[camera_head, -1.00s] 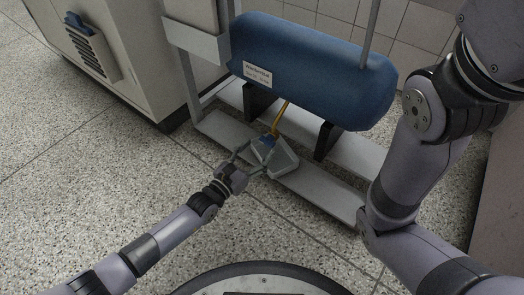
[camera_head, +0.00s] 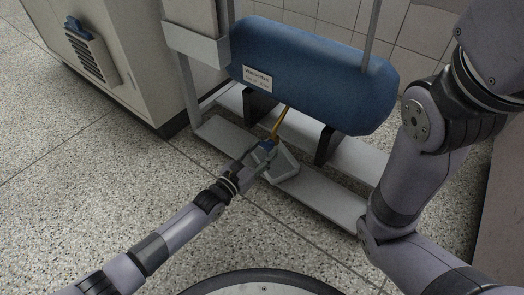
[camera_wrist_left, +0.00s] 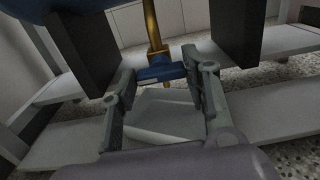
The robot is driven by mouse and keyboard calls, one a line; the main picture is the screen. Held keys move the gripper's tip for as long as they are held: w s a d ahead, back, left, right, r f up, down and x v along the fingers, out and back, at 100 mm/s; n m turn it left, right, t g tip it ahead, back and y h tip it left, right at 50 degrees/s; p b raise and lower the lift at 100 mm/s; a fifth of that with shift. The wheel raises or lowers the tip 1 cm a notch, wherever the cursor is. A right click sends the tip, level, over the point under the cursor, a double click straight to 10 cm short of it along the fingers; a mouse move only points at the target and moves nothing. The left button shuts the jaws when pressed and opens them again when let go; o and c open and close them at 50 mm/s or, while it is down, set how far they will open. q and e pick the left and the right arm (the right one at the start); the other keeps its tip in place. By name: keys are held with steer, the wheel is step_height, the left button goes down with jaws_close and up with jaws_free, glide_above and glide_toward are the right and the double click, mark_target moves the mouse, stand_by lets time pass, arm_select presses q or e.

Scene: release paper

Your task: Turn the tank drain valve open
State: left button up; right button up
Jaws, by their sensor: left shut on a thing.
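The blue tank (camera_head: 310,70) lies on black supports on a grey frame in the head view. A yellow-brass drain pipe (camera_head: 282,122) runs down from its underside and also shows in the left wrist view (camera_wrist_left: 152,28). The blue valve handle (camera_wrist_left: 160,72) sits at the pipe's lower end. My left gripper (camera_head: 264,150) is at the handle. In the left wrist view its two fingers (camera_wrist_left: 158,80) stand on either side of the handle and are shut on it. My right arm is at the right of the head view; its gripper is out of the picture.
A pale drip tray (camera_head: 284,164) sits under the valve on the frame's lower board (camera_head: 325,196). A beige cabinet (camera_head: 130,70) with a vent stands at the left. The speckled floor in front of the frame is clear.

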arm_select(q)
steer(key=c, duration=0.5)
steer(key=shift+o, duration=0.2)
steer(key=shift+m, duration=0.4)
steer(key=m, duration=0.7)
steer(key=shift+s, duration=0.1)
steer(key=m+p, duration=0.1)
steer(key=m, duration=0.4)
steer(key=shift+d+f+m, duration=0.1)
steer(key=shift+m, duration=0.3)
steer(key=m+p, duration=0.1)
steer(key=m, duration=0.3)
steer(key=shift+f, duration=0.1)
steer(key=shift+m, duration=0.3)
